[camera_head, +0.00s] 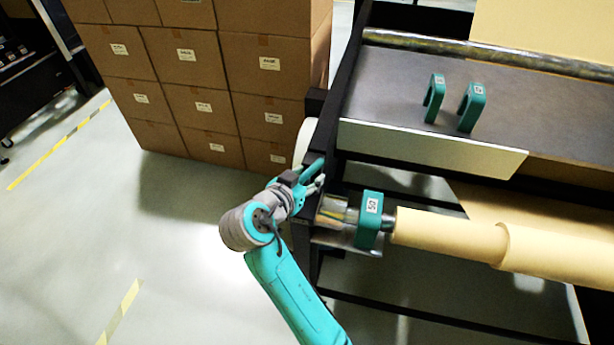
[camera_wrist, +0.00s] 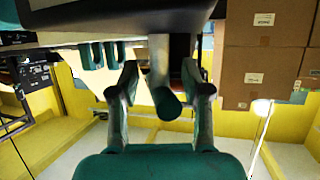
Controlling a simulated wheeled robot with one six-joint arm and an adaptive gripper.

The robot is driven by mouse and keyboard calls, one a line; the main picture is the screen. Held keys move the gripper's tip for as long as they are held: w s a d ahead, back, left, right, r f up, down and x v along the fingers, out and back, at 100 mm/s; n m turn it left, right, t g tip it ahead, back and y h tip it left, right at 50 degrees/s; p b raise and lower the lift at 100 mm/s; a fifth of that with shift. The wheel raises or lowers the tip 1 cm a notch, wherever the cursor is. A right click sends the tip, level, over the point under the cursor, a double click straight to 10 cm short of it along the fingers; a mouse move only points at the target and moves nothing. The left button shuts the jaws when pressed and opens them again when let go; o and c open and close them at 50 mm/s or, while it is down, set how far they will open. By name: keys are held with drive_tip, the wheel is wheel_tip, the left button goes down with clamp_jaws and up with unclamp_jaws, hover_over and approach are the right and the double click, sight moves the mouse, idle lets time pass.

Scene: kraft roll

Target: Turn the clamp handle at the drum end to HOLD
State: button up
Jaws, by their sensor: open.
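My gripper (camera_head: 312,177) is at the left end of the roll stand, beside the dark end frame. In the wrist view my gripper (camera_wrist: 160,78) is open, with one finger on each side of a dark lever with a rounded green end, which looks like the clamp handle (camera_wrist: 167,104). The fingers appear apart from it. In the head view the handle is hidden or too small to tell. The drum end (camera_head: 333,209) shows as a metal fitting just right of my gripper. No HOLD mark is readable.
A teal collar marked 50 (camera_head: 369,221) sits on the shaft beside the kraft roll (camera_head: 450,235). Two teal brackets (camera_head: 471,107) stand on the dark shelf (camera_head: 400,85) above. Stacked cartons (camera_head: 200,100) stand behind left. The floor (camera_head: 150,240) at left is clear.

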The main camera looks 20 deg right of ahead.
clamp_jaws()
idle(0.3)
drive_tip(key=n+t+y, duration=0.2)
drive_tip(key=shift+d+n, duration=0.15)
drive_tip(key=shift+n, duration=0.15)
drive_tip(key=shift+n+t+y, duration=0.8)
drive_tip(key=shift+n+y, duration=0.5)
drive_tip(key=shift+y, duration=0.1)
drive_tip(key=shift+w, duration=0.1)
